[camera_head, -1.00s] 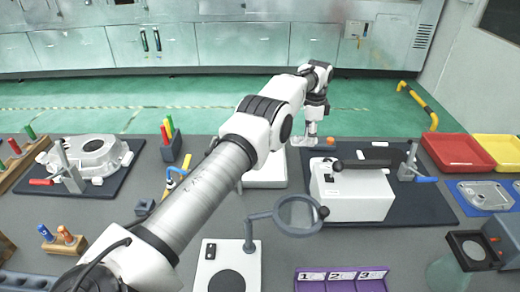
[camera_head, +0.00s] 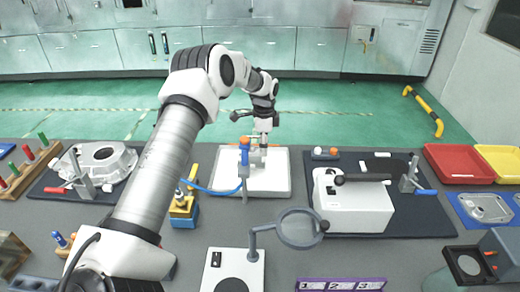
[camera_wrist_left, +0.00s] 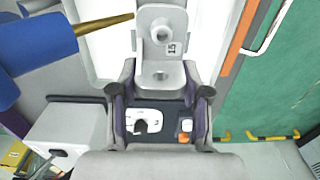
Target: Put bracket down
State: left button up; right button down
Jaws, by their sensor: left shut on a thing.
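My left gripper (camera_head: 264,140) is shut on a grey metal bracket (camera_wrist_left: 160,22), which bears the mark 15 in the left wrist view. The gripper's fingers (camera_wrist_left: 160,80) close on the bracket's near flange from both sides. In the head view the bracket (camera_head: 258,157) shows small under the gripper, over the back part of a white tray (camera_head: 283,187). I cannot tell whether it touches the tray. My right gripper is not in view.
A white box (camera_head: 352,205) stands right of the tray. A casting (camera_head: 103,160) lies on the left mat.

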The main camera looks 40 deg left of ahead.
pick_arm(q)
jog(key=shift+s+a+r, duration=0.1)
jog(key=shift+s+a, duration=0.25)
jog(key=shift+a, duration=0.05)
jog(key=shift+s+a+f, duration=0.1)
jog(key=shift+f, duration=0.15)
notch_tip(320, 180, down, 3)
jog(key=shift+r+p, duration=0.2)
jog(key=shift+p, duration=0.6)
jog(key=shift+f, duration=0.3)
jog(key=shift+f, duration=0.15)
jog(key=o, duration=1.1)
jog(key=shift+o, duration=0.9)
